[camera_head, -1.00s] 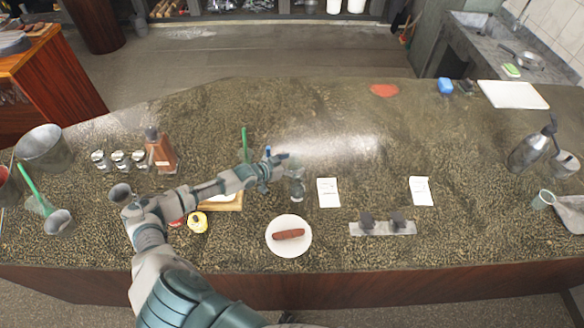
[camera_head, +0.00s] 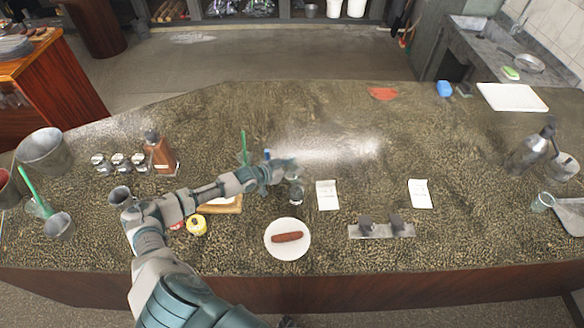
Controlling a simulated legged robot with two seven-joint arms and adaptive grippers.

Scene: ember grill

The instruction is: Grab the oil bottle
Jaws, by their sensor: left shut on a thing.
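My left gripper (camera_head: 287,171) is above the counter, a little behind the white plate. It is shut on a small clear bottle (camera_head: 296,194), which seems to be the oil bottle. The bottle looks upright; its upper part is hidden by the gripper, and I cannot tell whether its base touches the counter. My right gripper is not in view.
A white plate (camera_head: 273,250) with a sausage (camera_head: 287,237) is just in front. White cards (camera_head: 327,195) and a metal holder (camera_head: 381,232) are to the right. A brown bottle (camera_head: 160,154) and several metal shakers stand left. The counter's back middle is clear.

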